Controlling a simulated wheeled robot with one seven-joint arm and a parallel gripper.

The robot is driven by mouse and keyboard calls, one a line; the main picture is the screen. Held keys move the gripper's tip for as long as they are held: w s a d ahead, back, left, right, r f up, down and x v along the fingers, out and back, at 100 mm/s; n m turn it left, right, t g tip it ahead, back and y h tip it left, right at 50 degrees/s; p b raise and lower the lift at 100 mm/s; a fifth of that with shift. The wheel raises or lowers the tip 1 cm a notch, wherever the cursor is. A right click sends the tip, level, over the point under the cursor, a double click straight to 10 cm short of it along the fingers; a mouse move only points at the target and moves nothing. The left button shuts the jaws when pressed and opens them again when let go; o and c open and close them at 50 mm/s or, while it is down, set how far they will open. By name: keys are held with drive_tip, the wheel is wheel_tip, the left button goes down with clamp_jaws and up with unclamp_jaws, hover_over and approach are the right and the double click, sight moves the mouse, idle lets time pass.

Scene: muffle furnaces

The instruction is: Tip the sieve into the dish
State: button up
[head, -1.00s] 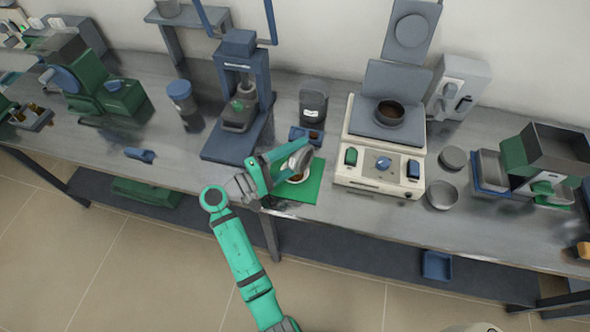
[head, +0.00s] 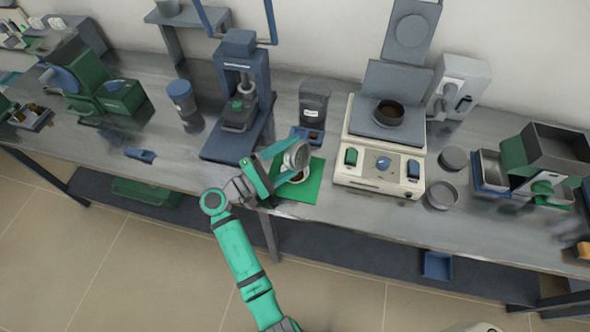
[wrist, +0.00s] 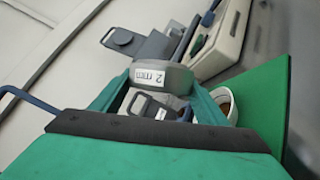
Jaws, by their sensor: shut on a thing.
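My gripper (head: 277,167) is shut on a grey round sieve (head: 297,154) and holds it tilted above the green mat (head: 302,193). In the wrist view, the fingers close on a grey body with a white label, which seems to be the sieve (wrist: 176,80). The white dish (head: 303,179) stands on the mat just below the sieve, with brown material in it. Sieve and fingers hide part of the dish. It also shows at the right in the wrist view (wrist: 234,108). I cannot tell what is inside the sieve.
A blue press (head: 240,80) is to the left. A cream apparatus (head: 375,175) with a dark-filled bowl (head: 389,113) is to the right, near grey round pans (head: 442,194).

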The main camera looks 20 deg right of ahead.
drive_tip(key=shift+s+a, duration=0.3)
drive_tip(key=shift+a, duration=0.1)
drive_tip(key=shift+w+d, duration=0.65)
drive_tip(key=shift+d, duration=0.3)
drive_tip(key=shift+a, duration=0.15)
drive_tip(key=shift+s+a+f+n, duration=0.1)
drive_tip(key=shift+s+a+n, duration=0.1)
drive_tip(key=shift+a+n, duration=0.3)
drive_tip(key=shift+s+a, duration=0.6)
drive_tip(key=shift+a, duration=0.3)
drive_tip(key=shift+w+d, duration=0.6)
drive_tip(key=shift+d, duration=0.2)
drive_tip(key=shift+s+a, duration=0.7)
drive_tip(key=shift+a, duration=0.1)
